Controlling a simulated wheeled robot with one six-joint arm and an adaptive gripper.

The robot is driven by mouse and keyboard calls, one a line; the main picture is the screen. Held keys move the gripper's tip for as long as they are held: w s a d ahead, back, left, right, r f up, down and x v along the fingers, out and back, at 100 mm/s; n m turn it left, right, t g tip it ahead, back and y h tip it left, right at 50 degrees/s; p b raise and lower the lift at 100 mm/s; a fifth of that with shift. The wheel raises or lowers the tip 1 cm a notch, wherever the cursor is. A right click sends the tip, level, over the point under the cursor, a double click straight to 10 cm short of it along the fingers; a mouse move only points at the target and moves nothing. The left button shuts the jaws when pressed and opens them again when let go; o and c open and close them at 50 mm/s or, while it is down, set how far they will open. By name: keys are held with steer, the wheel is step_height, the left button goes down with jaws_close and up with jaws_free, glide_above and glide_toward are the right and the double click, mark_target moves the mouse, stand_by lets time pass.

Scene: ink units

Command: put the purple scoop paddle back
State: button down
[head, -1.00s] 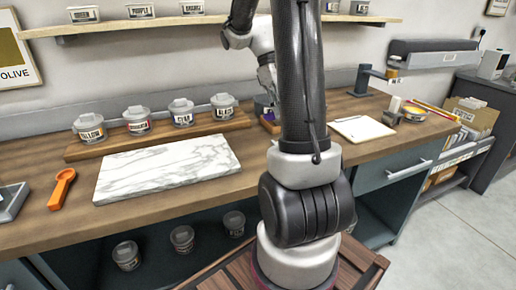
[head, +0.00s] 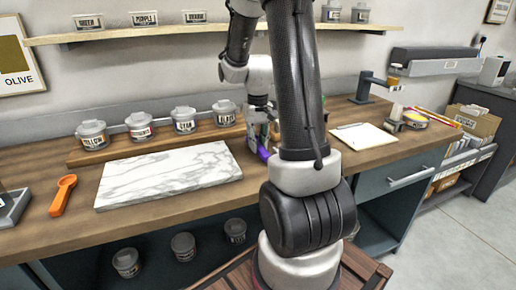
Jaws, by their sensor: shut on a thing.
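The purple scoop paddle (head: 264,153) shows as a small purple piece just right of the marble slab, partly hidden behind my arm. My gripper (head: 262,140) points down over the bench and is shut on the purple paddle. Whether the paddle touches the bench top is not clear. Its far end is hidden by my arm.
A marble slab (head: 165,180) lies left of my gripper. Several lidded jars (head: 184,121) stand on a wooden riser (head: 118,151) behind it. An orange scoop (head: 63,194) lies at the left. A clipboard (head: 362,136) lies to the right of my arm.

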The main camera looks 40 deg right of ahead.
steer(key=shift+f, duration=1)
steer(key=shift+f, duration=0.15)
steer(key=c, duration=1.3)
jaws_free()
step_height(320, 180, up, 12)
steer(key=s+a+r+n+t, duration=0.1)
steer(key=s+a+r, duration=0.1)
steer(key=s+a, duration=0.2)
steer(key=s+a+r+n+t, duration=0.1)
steer(key=s+a+r+t, duration=0.1)
steer(key=s+a, duration=0.2)
steer(key=s+a+r+n+t, duration=0.1)
steer(key=s+a+r, duration=0.2)
steer(key=s, duration=0.5)
steer(key=shift+s+a+t, duration=0.2)
steer(key=shift+a+t, duration=0.1)
steer(key=shift+a, duration=0.6)
